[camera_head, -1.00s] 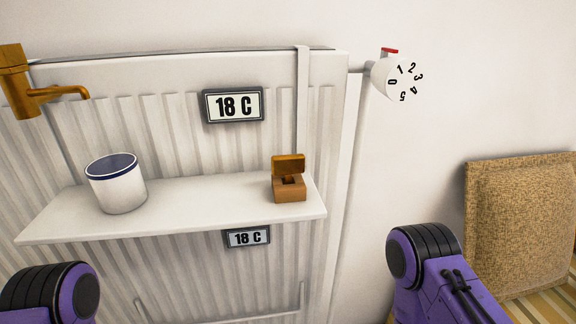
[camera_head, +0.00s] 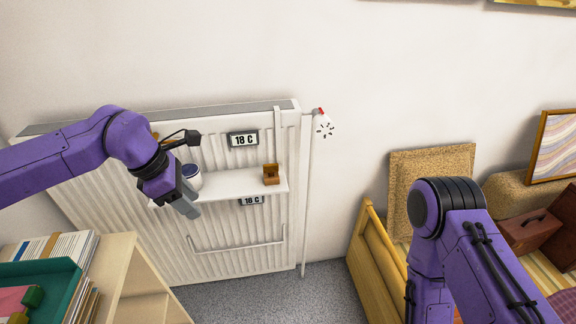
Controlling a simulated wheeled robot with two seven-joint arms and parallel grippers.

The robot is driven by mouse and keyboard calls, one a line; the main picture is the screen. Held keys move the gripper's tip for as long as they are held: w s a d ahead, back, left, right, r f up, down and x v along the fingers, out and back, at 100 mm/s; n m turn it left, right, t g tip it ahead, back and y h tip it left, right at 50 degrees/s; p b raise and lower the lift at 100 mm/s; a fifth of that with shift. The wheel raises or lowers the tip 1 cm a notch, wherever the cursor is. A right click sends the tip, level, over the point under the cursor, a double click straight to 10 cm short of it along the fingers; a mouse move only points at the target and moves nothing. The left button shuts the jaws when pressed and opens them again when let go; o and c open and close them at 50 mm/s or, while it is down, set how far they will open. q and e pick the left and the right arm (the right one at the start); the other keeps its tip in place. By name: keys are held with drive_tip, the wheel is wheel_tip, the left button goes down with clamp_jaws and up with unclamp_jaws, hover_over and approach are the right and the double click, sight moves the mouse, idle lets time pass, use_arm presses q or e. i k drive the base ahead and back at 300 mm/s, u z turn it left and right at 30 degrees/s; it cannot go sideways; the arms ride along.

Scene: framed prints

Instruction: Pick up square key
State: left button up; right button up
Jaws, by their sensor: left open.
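No square key can be made out. A small wooden box (camera_head: 271,175) with a raised lid stands at the right end of the white shelf (camera_head: 240,184) on the radiator; its inside is too small to read from here. My left gripper (camera_head: 188,208) comes in from the left, points down and is open. In the picture it overlaps the left end of the shelf, left of the box. It partly hides a white cup (camera_head: 192,177) with a dark blue inside. My right arm (camera_head: 445,230) shows at the right, but its gripper is out of view.
The white radiator (camera_head: 230,240) carries two "18 C" displays, one above the shelf (camera_head: 243,139) and one below. A valve knob (camera_head: 323,122) sits at its right. A bookcase (camera_head: 125,270) stands front left. A yellow wooden frame (camera_head: 375,265) with brown cases stands right. Grey floor between is clear.

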sight(270, 168)
drive_tip(key=z, duration=0.6)
drive_tip(key=i, duration=0.55)
drive_tip(key=u, duration=0.25)
